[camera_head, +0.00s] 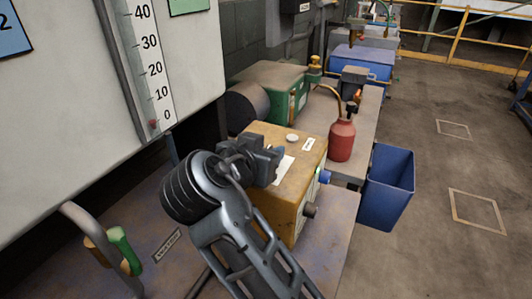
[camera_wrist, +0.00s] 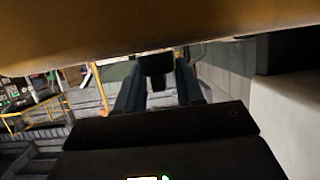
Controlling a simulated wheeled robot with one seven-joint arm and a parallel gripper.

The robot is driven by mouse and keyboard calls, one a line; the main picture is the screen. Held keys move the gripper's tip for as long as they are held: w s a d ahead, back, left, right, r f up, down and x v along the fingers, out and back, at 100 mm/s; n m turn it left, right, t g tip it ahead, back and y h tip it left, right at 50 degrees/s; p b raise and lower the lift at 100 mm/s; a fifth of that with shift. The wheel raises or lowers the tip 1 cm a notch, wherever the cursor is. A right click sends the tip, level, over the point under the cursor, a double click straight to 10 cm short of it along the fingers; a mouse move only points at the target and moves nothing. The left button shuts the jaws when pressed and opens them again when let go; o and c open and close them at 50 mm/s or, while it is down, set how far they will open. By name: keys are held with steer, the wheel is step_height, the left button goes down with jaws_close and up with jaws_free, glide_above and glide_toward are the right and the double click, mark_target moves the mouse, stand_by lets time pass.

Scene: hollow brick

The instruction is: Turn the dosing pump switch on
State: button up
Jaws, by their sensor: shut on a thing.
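A worn yellow box (camera_head: 266,206), which looks like the dosing pump, stands on the bench in the head view. My gripper (camera_head: 275,163) is at its top, over the left side. In the wrist view, my gripper's two fingers (camera_wrist: 157,88) close on a small dark block (camera_wrist: 157,64), seemingly the switch, right by the yellow surface (camera_wrist: 130,30). Its on or off position cannot be told. A dark round knob (camera_head: 310,210) and a blue-lit button (camera_head: 325,176) are on the box's right side, apart from my gripper. A white round cap (camera_head: 292,138) is on top.
A red bottle (camera_head: 342,141) stands behind the box to the right. A blue bin (camera_head: 388,187) is right of the bench. A green machine (camera_head: 273,88) is behind. A white gauge board (camera_head: 70,110) fills the left. The floor at right is clear.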

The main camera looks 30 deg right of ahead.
steer(key=shift+f+g, duration=0.1)
steer(key=shift+g, duration=0.2)
steer(key=o, duration=1)
steer(key=shift+c, duration=0.2)
steer(key=v, duration=0.7)
steer(key=shift+s+a+b, duration=0.15)
steer(key=shift+a+b, duration=0.2)
steer(key=shift+b, duration=0.05)
